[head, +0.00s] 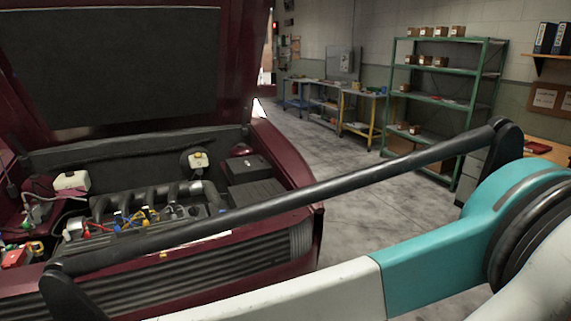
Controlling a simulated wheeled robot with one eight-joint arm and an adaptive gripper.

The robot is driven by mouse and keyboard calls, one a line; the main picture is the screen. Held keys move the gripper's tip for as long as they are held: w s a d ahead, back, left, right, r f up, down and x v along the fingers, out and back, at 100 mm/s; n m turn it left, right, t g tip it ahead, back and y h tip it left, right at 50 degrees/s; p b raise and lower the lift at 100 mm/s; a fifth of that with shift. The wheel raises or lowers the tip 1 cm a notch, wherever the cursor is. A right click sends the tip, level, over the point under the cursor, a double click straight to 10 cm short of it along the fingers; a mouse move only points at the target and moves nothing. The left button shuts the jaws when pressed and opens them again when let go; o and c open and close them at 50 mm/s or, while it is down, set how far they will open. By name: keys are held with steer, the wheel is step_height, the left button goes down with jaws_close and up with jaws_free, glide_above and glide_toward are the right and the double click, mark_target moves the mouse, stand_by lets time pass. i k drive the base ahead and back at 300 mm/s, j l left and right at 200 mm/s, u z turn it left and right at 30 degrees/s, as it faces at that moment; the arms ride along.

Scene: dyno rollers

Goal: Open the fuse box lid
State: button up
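A car with dark red bodywork (283,152) stands at the left with its hood (238,60) raised and its engine bay open. In the right part of the bay are two dark box shapes: a smaller one behind (247,167) and a larger one with a ribbed top in front (257,192). Either could be the fuse box; I cannot tell which. Both look closed on top. My white and teal arm crosses the lower right of the head view. My gripper is out of view.
A long black bar (300,195) crosses the view in front of the engine bay. The engine (150,203) with coloured parts fills the bay's middle. A green shelf (440,102) with small boxes and workbenches (362,110) stand behind. The grey floor (350,180) between is clear.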

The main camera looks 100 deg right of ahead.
mark_target(244, 169)
steer(key=z, duration=3)
steer(key=i+l, duration=1.1)
steer(key=i, duration=0.25)
steer(key=i+l, duration=0.55)
steer(key=i+j, duration=0.05)
steer(key=i, duration=0.05)
